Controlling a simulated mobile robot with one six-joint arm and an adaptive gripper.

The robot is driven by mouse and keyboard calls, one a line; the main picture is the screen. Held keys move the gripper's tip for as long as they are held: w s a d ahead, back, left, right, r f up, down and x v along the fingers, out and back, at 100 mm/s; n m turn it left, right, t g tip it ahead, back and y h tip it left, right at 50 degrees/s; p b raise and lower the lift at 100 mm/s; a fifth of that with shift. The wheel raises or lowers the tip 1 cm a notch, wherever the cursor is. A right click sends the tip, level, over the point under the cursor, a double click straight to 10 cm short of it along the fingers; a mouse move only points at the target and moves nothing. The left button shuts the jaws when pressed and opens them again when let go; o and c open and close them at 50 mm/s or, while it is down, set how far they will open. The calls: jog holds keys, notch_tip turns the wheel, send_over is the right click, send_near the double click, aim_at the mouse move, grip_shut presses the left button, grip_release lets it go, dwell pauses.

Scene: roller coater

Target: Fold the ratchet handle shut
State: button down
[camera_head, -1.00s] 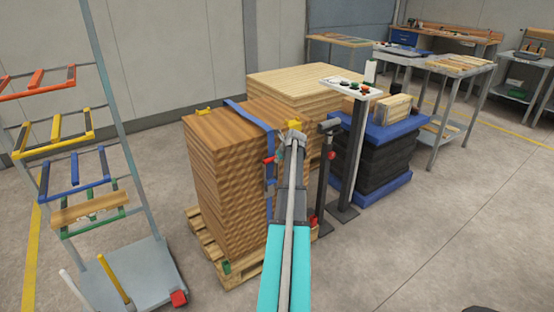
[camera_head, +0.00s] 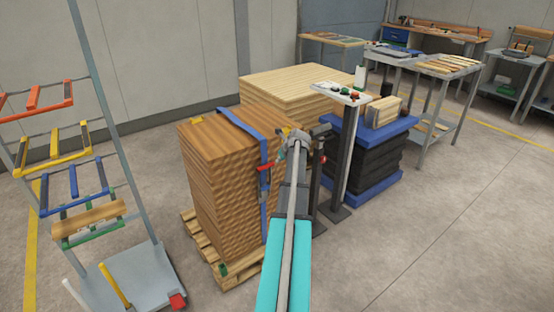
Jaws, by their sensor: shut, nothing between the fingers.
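The ratchet's red handle (camera_head: 264,168) shows on the blue strap (camera_head: 262,192), on the right-hand side of a tall stack of brown boards (camera_head: 215,185). It sticks out from the strap; its exact angle is too small to tell. The strap runs over the top of the stack and down this side. My gripper (camera_head: 300,139), at the far end of my arm, is small and partly hidden by my own wrist. It appears to the right of the handle and a little higher, apart from it in the picture. It is shut and holds nothing.
The stack stands on a wooden pallet (camera_head: 238,271). A control post (camera_head: 342,150) stands close to the right of my gripper, before a blue-and-black stack (camera_head: 363,150). A pale board stack (camera_head: 295,90) is behind. A rack cart (camera_head: 130,280) is at left. The right foreground floor is clear.

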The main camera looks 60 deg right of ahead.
jog(key=shift+p+v, duration=0.45)
jog(key=shift+v, duration=0.35)
jog(key=shift+w, duration=0.1)
jog(key=w+a+r+n+g+y+p, duration=0.1)
jog(key=w+a+n, duration=0.5)
jog(key=a, duration=0.7)
jog(key=w+a+n+g+y+p, duration=0.1)
jog(key=w+a+n+y+p, duration=0.1)
jog(key=w+a+n, duration=0.75)
jog(key=w+a+r+n+y+p, duration=0.1)
jog(key=w+a+n, duration=0.3)
jog(key=a, duration=1.1)
jog(key=s+a+r+n+g+p, duration=0.1)
jog(key=s+a+n, duration=0.1)
jog(key=a+n, duration=0.5)
jog(key=s+a+r+n+g+p, duration=0.1)
jog(key=a+n, duration=0.6)
jog(key=a, duration=1)
jog(key=s+a+r+n+g+p, duration=0.1)
jog(key=s+a+n, duration=0.4)
jog(key=a, duration=0.8)
jog(key=n+g+p, duration=0.1)
jog(key=n+p, duration=0.1)
jog(key=shift+r+n+g+h, duration=0.3)
jog(key=shift+n+h, duration=0.05)
jog(key=shift+h, duration=0.05)
